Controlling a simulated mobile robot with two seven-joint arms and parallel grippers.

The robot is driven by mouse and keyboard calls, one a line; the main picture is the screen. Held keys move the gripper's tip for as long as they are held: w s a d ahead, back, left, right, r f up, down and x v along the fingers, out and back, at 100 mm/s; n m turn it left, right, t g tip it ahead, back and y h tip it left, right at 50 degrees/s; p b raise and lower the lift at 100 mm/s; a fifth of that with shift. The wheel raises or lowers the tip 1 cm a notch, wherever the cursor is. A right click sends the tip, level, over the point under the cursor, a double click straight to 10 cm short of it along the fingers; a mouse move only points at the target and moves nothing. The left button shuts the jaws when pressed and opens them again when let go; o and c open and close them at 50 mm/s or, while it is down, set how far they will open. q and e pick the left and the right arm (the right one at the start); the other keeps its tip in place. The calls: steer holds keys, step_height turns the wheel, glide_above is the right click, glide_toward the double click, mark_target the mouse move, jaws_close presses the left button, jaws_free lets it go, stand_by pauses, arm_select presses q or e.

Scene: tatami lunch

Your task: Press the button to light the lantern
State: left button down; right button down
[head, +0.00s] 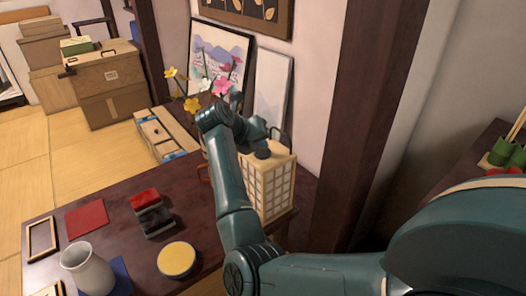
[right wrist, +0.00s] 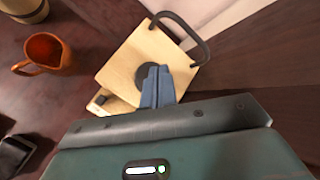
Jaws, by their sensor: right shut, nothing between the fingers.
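The lantern (head: 281,186) stands upright on the dark table, a pale wooden box with lattice sides and a black handle. In the right wrist view its square top (right wrist: 125,62) has a dark round disc in the middle. A small dark knob (right wrist: 101,99) sits on a pale ledge low beside the lantern; it may be the button. My right gripper (head: 258,130) is over the lantern's top, and its fingers (right wrist: 155,72) are shut and empty, overlapping the disc. I cannot tell whether they touch it. My left gripper is out of view.
An orange cup (right wrist: 48,54) stands beside the lantern. A red and black box (head: 151,213), a yellow-topped round container (head: 177,260) and a grey vase (head: 88,267) are on the table. Flowers (head: 220,87) and leaning pictures stand behind. A dark post (head: 345,110) is close right.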

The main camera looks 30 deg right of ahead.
mark_target(259, 154)
steer(key=shift+f, duration=0.45)
stand_by(0.6)
steer(key=shift+r+p, duration=0.55)
steer(key=shift+r, duration=0.25)
step_height(259, 154, up, 6)
steer(key=p, duration=0.5)
steer(key=shift+a, duration=0.15)
stand_by(0.4)
